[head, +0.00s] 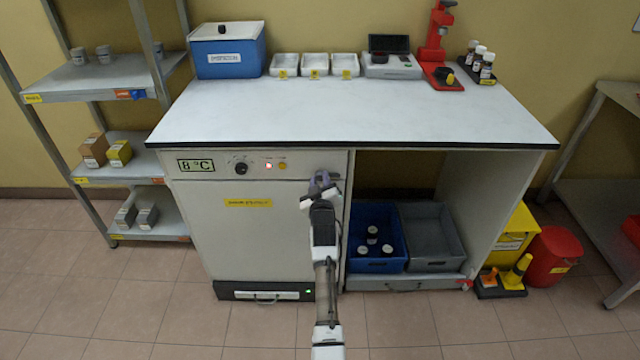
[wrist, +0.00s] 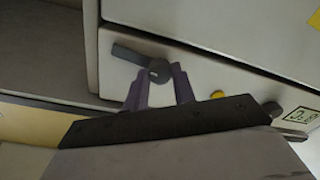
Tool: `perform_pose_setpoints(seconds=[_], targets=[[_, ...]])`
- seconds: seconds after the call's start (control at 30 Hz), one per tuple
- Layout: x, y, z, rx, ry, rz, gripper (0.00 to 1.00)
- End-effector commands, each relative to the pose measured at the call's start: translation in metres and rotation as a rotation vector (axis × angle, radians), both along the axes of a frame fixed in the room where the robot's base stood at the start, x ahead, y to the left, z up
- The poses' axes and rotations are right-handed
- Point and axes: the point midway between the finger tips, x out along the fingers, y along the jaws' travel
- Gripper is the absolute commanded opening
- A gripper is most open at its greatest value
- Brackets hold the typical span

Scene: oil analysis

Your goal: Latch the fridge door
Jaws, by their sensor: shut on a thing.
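The fridge (head: 255,230) is the white cabinet under the left half of the bench, and its door looks closed. My gripper (head: 321,181) is at the upper right corner of the fridge front, at the right end of the control panel. In the wrist view, the dark grey latch (wrist: 159,70) has a round hub and a lever pointing to the upper left of the picture. My gripper's purple fingers (wrist: 160,88) are on either side of the hub and shut on it. In the head view my gripper largely hides the latch.
The panel holds an 8 °C display (head: 196,165), a black knob (head: 241,168) and a yellow button (head: 282,166). Right of the fridge, a blue crate (head: 376,266) and a grey crate (head: 463,240) stand under the bench. The floor in front is clear.

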Motion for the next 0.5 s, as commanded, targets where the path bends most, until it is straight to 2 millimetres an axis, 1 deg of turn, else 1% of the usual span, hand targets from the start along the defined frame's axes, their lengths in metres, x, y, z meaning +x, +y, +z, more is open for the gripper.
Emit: perform_pose_setpoints(seconds=[0.1,0.5], targets=[[-0.0001,0.0007,-0.0032,0.095,0.000,0.001,0.03],[-0.0001,0.0008,-0.0023,0.472,0.001,0.000,0.03]])
